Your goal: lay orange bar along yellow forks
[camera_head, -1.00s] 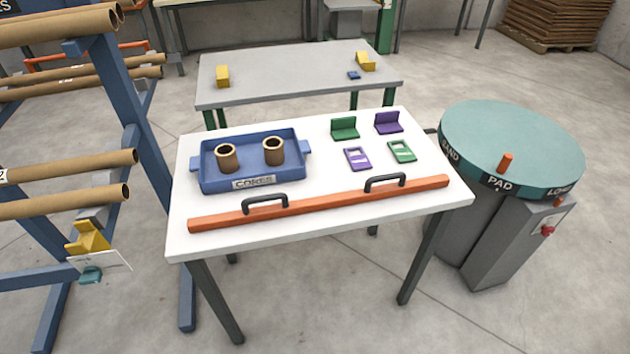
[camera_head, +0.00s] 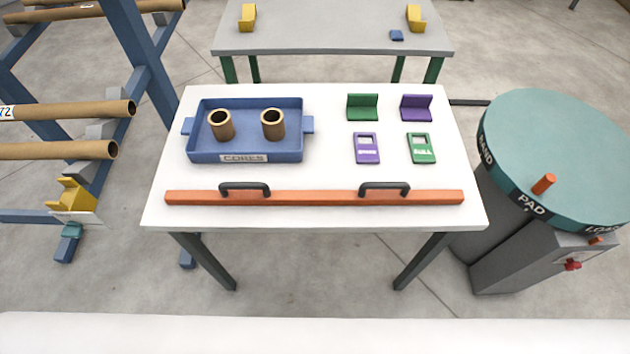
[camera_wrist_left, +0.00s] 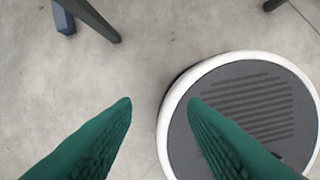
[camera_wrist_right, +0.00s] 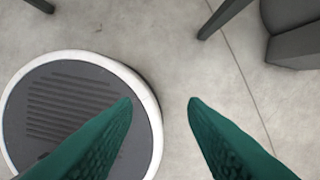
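The orange bar (camera_head: 315,198) lies along the front edge of the white table, with two dark handles, a left one (camera_head: 245,188) and a right one (camera_head: 384,188), on top. Two yellow forks stand on the grey table behind, the left fork (camera_head: 248,18) and the right fork (camera_head: 415,18), apart from each other with nothing lying on them. My left gripper (camera_wrist_left: 160,102) shows only in its wrist view, open and empty above the floor. My right gripper (camera_wrist_right: 160,102) is likewise open and empty above the floor. Neither gripper shows in the head view.
A blue tray (camera_head: 195,130) with two brown cores stands on the white table (camera_head: 335,150). Green and purple brackets and cards lie at its right. A blue rack (camera_head: 150,60) with tubes stands left, a round teal-topped machine (camera_head: 560,140) right. A small blue object (camera_head: 397,36) lies near the right fork.

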